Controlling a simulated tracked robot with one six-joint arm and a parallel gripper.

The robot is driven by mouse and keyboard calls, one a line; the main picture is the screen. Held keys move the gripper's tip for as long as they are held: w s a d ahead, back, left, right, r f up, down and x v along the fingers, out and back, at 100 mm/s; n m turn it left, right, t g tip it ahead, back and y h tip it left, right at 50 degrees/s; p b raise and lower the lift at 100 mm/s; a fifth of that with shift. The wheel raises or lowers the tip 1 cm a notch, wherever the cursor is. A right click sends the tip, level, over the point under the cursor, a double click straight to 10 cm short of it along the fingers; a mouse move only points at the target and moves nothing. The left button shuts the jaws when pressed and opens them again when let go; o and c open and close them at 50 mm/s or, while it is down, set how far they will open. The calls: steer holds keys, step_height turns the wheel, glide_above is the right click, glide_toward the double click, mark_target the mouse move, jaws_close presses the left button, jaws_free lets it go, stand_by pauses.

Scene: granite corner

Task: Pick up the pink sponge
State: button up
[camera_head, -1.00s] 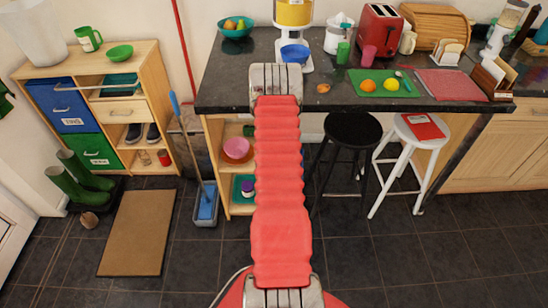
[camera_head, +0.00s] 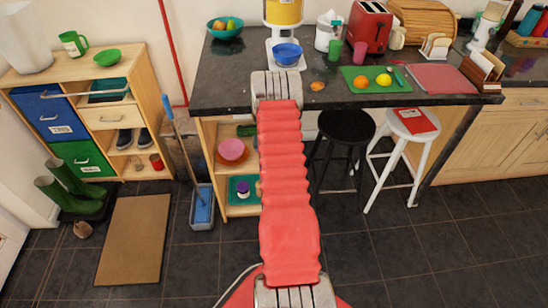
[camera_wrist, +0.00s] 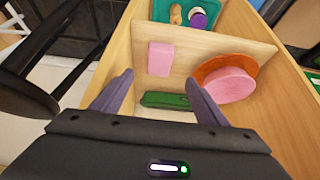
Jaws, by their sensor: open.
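The pink sponge (camera_wrist: 160,58) is a small block on a wooden shelf board in the wrist view. My gripper (camera_wrist: 160,78) is open and empty, with its two purple-grey fingers apart and pointing into the shelf unit. The sponge shows beyond the fingertips, between their lines, apart from both. In the head view my red arm covers the middle of the shelf unit, and neither the sponge nor my fingers can be seen there.
A pink bowl (camera_wrist: 230,85) with an orange dish is right of the sponge. A green object (camera_wrist: 166,100) lies near the fingers. A teal tray (camera_wrist: 162,12) holds a purple-lidded jar (camera_wrist: 198,18). A black stool (camera_head: 345,127) stands beside the wooden unit, under the dark counter (camera_head: 225,92).

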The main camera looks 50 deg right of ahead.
steer(key=x, duration=0.5)
steer(key=shift+w+d+f, duration=0.1)
steer(key=shift+w+f, duration=0.2)
steer(key=shift+f, duration=0.05)
steer(key=shift+s+d, duration=0.1)
